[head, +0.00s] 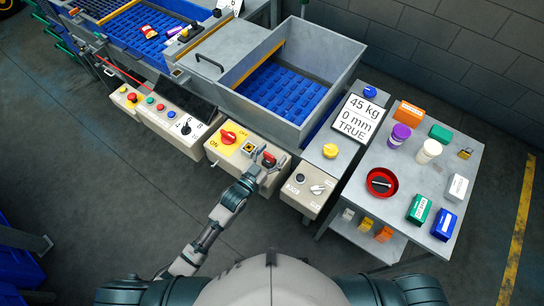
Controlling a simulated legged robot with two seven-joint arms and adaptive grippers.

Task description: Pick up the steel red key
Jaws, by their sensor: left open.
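A small red piece (269,158), which looks like the red key, is at the right end of the beige control box (217,153) with the yellow ON plate. It is too small to make out its shape or any steel part. My left gripper (260,161) is open at this box, with its fingers close beside the red piece. I cannot tell whether they touch it. The fingers and wrist hide part of the box front. My right gripper is not in view.
A red rotary switch (228,137) sits on the yellow plate left of my gripper. A second box (307,187) with knobs stands to the right. The grey side table (411,170) holds a red bowl (381,194), jars and small boxes. A large steel bin (329,68) stands behind.

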